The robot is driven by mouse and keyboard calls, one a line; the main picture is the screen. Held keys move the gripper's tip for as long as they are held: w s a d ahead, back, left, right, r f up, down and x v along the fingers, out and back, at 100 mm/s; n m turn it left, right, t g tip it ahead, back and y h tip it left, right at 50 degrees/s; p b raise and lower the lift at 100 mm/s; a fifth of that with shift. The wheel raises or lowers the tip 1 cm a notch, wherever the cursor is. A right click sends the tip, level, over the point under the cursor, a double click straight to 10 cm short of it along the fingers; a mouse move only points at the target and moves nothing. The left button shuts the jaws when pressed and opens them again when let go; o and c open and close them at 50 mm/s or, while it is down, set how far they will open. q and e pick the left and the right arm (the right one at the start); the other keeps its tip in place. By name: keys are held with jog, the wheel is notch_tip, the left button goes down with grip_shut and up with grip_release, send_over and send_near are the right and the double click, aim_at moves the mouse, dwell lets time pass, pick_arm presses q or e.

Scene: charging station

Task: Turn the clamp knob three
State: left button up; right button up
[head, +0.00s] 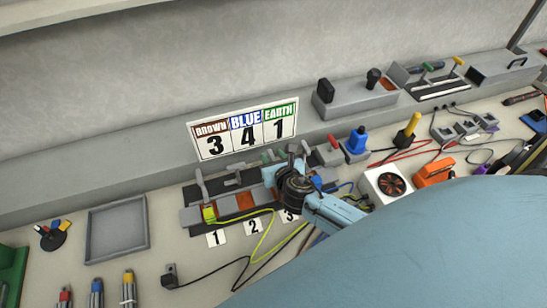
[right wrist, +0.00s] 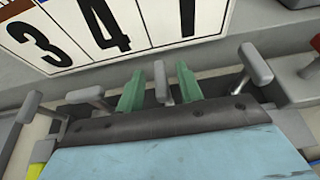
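My right gripper (head: 275,155) reaches over the clamp row, with its green fingers pointing toward the back. In the right wrist view the two green fingers (right wrist: 161,92) stand apart, one on each side of a grey clamp knob (right wrist: 163,80), which looks like knob three. I see gaps beside the knob, so the fingers look open and not closed on it. Another grey knob (right wrist: 256,63) stands to the right, and one more (right wrist: 85,96) to the left. In the head view, knob one (head: 202,184) is at the left end. Label 3 (head: 289,215) lies in front. My left gripper is not in view.
A sign (head: 243,129) reads brown 3, blue 4, earth 1. A yellow-green wire (head: 265,240) runs from the clamp by label 1 (head: 215,238). A fan box (head: 383,185) and a blue-handled tool (head: 357,139) stand to the right. An empty grey tray (head: 117,230) lies left.

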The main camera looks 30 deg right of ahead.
jog(key=shift+c, duration=0.6)
grip_shut()
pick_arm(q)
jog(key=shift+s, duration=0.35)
